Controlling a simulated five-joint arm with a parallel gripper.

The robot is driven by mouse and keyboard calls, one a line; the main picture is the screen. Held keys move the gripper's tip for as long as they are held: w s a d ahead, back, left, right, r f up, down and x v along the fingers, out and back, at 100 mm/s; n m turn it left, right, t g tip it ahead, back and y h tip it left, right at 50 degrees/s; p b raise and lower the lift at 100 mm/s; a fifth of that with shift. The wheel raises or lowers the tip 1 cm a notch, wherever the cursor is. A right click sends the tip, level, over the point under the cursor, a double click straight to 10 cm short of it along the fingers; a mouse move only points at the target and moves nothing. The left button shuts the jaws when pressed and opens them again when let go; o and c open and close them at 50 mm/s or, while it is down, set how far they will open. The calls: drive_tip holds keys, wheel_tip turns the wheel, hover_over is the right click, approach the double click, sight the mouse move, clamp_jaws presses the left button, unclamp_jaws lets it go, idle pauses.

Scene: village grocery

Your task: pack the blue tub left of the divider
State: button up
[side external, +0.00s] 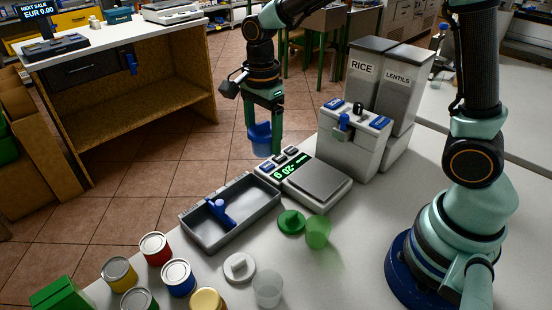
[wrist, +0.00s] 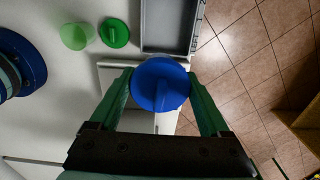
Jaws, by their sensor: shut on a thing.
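My gripper (side external: 263,128) is shut on the blue tub (side external: 260,143), holding it in the air near the scale's display end. In the wrist view the tub shows from above as a round blue top (wrist: 160,84) with a raised grip, between the two green fingers. The grey tray (side external: 262,212) lies on the counter, left of and nearer than the tub. A blue upright piece (side external: 221,210) stands inside it; I cannot tell whether it is the divider. The tray's near part also shows at the top of the wrist view (wrist: 170,48).
The scale (side external: 318,181) stands beside the tray. A green lid (side external: 291,222), green cup (side external: 317,232), white lid (side external: 239,267) and clear cup (side external: 268,288) lie nearby. Several cans (side external: 178,278) stand front left. Rice and lentils dispensers (side external: 366,80) stand at the back.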

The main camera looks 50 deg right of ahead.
drive_tip(key=shift+w+a+f, duration=0.2)
drive_tip(key=shift+a+f, duration=0.7)
drive_tip(key=shift+f, duration=1.2)
drive_tip(key=shift+w+a+f, duration=0.15)
drive_tip(key=shift+a+f, duration=0.75)
drive_tip(key=shift+f, duration=1.2)
drive_tip(key=shift+w+a+f, duration=0.2)
drive_tip(key=shift+a+f, duration=0.7)
drive_tip(key=shift+f, duration=1.2)
drive_tip(key=shift+f, duration=0.4)
drive_tip(key=o, duration=1.2)
wheel_tip(320, 180, up, 8)
